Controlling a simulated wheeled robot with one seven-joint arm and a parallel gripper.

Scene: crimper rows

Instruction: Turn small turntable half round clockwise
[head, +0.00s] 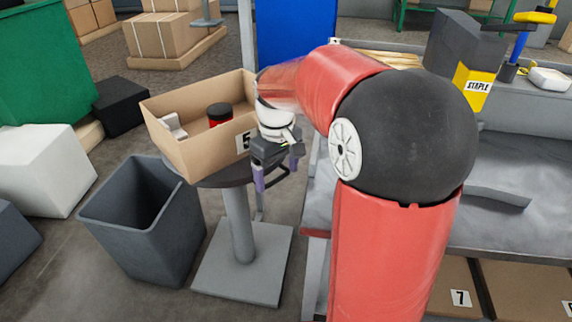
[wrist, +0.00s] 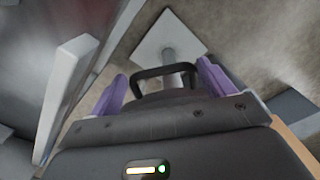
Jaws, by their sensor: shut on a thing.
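The small turntable has a dark round top (head: 228,178) on a grey post and square foot, left of my arm in the head view. Its foot (wrist: 160,38) also shows at the top of the wrist view. My gripper (head: 277,176) is at the right edge of the top, its purple fingers pointing down. In the wrist view a black loop handle (wrist: 150,74) lies between the fingers, and the gripper is shut on it. The exact finger contact is hard to see. An open cardboard box (head: 192,158) marked 5 stands on the turntable.
A dark grey bin (head: 150,238) stands close to the left of the turntable's post. A grey workbench (head: 520,228) is on the right, its edge close to my gripper. Inside the box are a black-and-red round item (head: 219,115) and a pale item (head: 173,127).

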